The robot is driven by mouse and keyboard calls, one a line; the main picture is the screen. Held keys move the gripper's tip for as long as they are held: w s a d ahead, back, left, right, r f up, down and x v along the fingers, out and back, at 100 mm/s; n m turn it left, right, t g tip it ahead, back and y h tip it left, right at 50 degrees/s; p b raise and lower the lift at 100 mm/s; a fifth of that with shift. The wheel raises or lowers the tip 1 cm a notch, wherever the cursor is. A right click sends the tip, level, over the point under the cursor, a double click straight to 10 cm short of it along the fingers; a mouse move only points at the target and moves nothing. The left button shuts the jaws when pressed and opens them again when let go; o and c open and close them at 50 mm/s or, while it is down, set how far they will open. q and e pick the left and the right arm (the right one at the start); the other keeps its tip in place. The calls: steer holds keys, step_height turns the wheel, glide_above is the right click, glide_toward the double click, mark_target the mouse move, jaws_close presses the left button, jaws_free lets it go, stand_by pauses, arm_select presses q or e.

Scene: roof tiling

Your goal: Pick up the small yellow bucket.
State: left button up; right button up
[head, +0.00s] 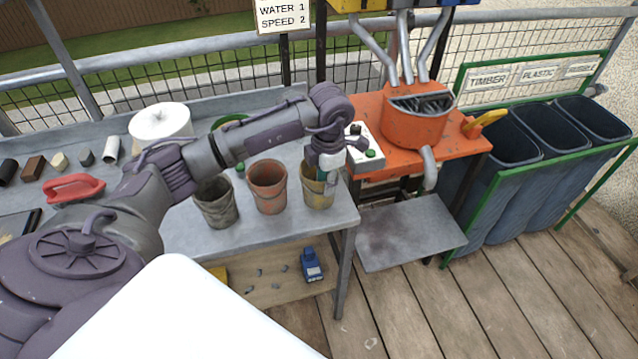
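The small yellow bucket (313,196) stands upright on the grey workbench, near its front right corner, as the rightmost of three small buckets. My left arm reaches over the bench from the left. My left gripper (327,176) points down at the yellow bucket and covers part of its rim and opening. I cannot tell whether the fingers touch the bucket or whether they are open or shut. My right gripper is not in view.
A terracotta bucket (267,188) and a dark grey bucket (215,204) stand left of the yellow one. An orange mixer (414,127) is to the right, behind a low metal plate (410,232).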

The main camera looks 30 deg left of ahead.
mark_target(326, 200)
arm_select(q)
step_height(326, 200, down, 4)
steer(key=shift+d+f+p, duration=0.1)
steer(key=shift+f+p, duration=0.1)
steer(key=shift+p, duration=0.65)
steer(key=shift+f, duration=0.5)
jaws_close()
